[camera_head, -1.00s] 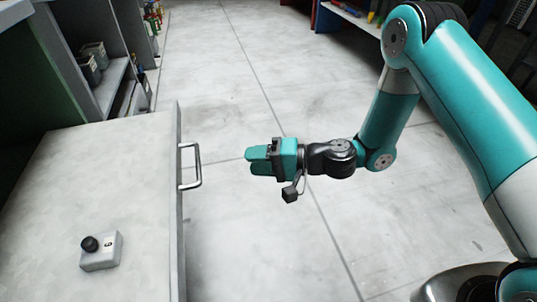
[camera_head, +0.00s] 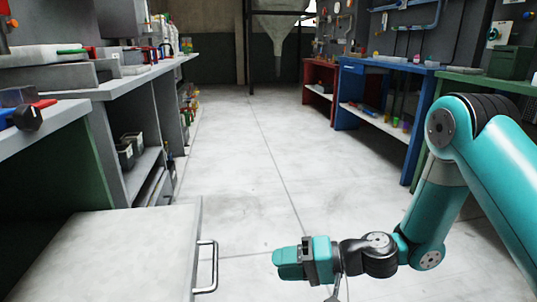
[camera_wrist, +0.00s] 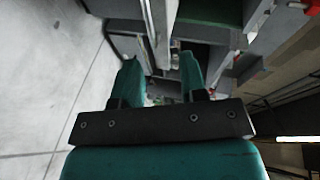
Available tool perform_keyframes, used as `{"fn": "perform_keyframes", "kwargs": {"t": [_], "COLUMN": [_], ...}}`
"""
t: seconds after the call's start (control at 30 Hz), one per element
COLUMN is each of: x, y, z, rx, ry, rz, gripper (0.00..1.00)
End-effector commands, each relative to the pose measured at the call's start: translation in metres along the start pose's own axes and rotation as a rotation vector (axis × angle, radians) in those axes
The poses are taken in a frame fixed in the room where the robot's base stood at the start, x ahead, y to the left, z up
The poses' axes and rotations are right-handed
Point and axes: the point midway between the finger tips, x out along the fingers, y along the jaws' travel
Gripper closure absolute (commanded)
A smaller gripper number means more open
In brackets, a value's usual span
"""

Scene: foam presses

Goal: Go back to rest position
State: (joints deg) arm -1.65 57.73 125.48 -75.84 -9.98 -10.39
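My gripper (camera_head: 290,263) is at the lower middle of the head view, pointing left, over the floor. It is right of the drawer handle and apart from it. In the wrist view, the two teal fingers of my gripper (camera_wrist: 160,65) stand apart with nothing held between them. My arm bends down from the right side of the head view.
A light grey drawer (camera_head: 110,250) with a metal handle (camera_head: 208,268) sticks out at the lower left. Grey workbenches (camera_head: 150,70) line the left. A blue bench (camera_head: 385,75) and a red bench (camera_head: 318,90) stand at right. The floor (camera_head: 240,150) between is clear.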

Motion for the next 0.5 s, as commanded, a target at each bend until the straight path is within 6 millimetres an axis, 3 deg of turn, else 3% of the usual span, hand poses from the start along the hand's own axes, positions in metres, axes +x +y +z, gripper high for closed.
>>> {"fn": "perform_keyframes", "kwargs": {"t": [0.03, 0.2, 0.5], "x": [-0.002, -0.021, -0.087], "y": [-0.021, -0.071, -0.126], "z": [0.005, 0.037, 0.096], "rx": [-0.062, -0.244, -0.456], "ry": [-0.050, -0.242, -0.443], "rz": [0.025, 0.175, 0.518], "gripper": [0.61, 0.61, 0.61]}}
